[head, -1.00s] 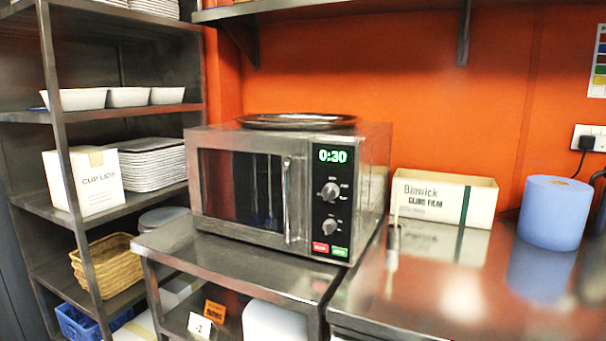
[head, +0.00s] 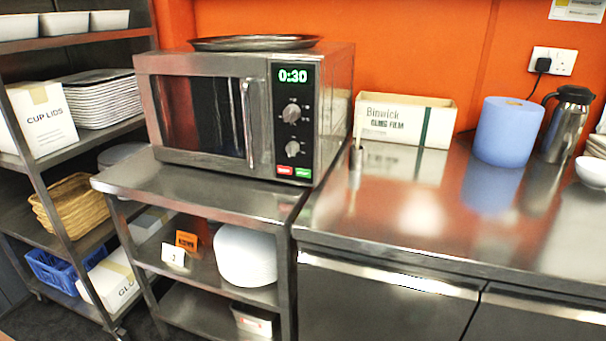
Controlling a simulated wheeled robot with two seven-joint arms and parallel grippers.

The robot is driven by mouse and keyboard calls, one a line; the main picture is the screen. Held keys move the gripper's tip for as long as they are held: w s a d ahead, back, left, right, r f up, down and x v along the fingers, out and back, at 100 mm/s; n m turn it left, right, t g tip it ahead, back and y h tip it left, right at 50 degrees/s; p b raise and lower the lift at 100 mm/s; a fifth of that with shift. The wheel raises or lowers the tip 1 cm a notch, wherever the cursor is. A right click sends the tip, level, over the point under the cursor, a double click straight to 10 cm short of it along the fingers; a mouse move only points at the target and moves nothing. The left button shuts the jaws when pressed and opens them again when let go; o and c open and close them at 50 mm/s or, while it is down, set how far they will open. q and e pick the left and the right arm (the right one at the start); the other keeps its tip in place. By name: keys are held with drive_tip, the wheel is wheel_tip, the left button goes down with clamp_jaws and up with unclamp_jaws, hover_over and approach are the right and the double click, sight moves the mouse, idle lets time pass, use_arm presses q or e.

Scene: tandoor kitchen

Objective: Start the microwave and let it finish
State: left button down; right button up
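The microwave (head: 200,150) stands on the top shelf of a steel stand (head: 150,190). Its door is shut, with a vertical handle (head: 248,122) at the door's right side. The green display (head: 293,76) reads 0:30. Below it are two round knobs, then a red button (head: 285,170) and a green button (head: 303,172) side by side at the bottom of the panel. The window is dark and what is inside cannot be made out. Neither of my grippers shows in the head view.
A dark round tray (head: 255,43) lies on the microwave. A shelf rack with a cup lids box (head: 42,122) stands left.

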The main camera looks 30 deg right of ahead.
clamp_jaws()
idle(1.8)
